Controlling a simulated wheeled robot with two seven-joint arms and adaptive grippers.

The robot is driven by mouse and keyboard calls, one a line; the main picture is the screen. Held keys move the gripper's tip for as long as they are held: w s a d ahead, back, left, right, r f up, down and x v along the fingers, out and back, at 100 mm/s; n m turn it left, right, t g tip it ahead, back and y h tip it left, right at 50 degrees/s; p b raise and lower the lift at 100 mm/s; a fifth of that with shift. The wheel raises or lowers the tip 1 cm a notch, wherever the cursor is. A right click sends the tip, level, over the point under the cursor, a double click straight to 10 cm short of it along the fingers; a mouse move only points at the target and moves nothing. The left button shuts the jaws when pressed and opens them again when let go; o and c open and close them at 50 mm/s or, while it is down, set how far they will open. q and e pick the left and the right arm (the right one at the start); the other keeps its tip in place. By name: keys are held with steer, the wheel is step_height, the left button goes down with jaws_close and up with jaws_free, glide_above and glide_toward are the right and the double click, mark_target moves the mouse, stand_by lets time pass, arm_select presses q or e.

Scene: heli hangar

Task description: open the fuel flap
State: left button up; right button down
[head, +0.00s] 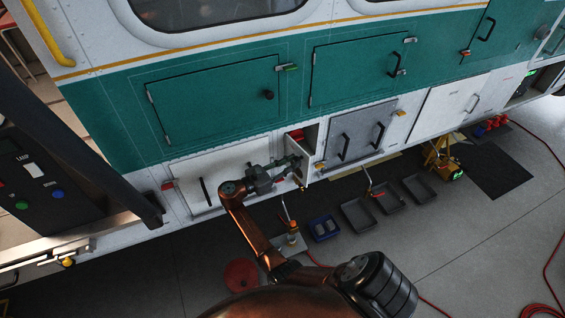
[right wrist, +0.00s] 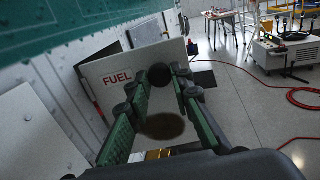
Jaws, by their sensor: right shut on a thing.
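The fuel flap (right wrist: 125,70) is a pale panel with red "FUEL" lettering in the right wrist view. In the head view the flap (head: 304,170) stands swung out from the helicopter's lower white side, seen nearly edge-on, beside an open recess (head: 310,134). My right gripper (head: 294,163) is at the flap's outer face. In the right wrist view its green-padded fingers (right wrist: 170,76) are closed around a dark round knob (right wrist: 160,75) on the flap. The fingers partly hide the knob. My left gripper is in neither view.
A grey double-door panel (head: 357,135) is right of the recess, and a white panel with a black handle (head: 205,190) is left. Dark trays (head: 357,215) and a blue bin (head: 323,228) lie on the floor below. A red hose (right wrist: 270,82) crosses the floor.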

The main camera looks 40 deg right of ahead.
steer(key=shift+w+r, duration=0.1)
steer(key=shift+r, duration=0.1)
steer(key=c, duration=2)
jaws_free()
steer(key=shift+o, duration=1.4)
steer(key=shift+a+f, duration=0.1)
steer(key=w+a, duration=0.1)
steer(key=a, duration=1.1)
steer(key=shift+w, duration=0.2)
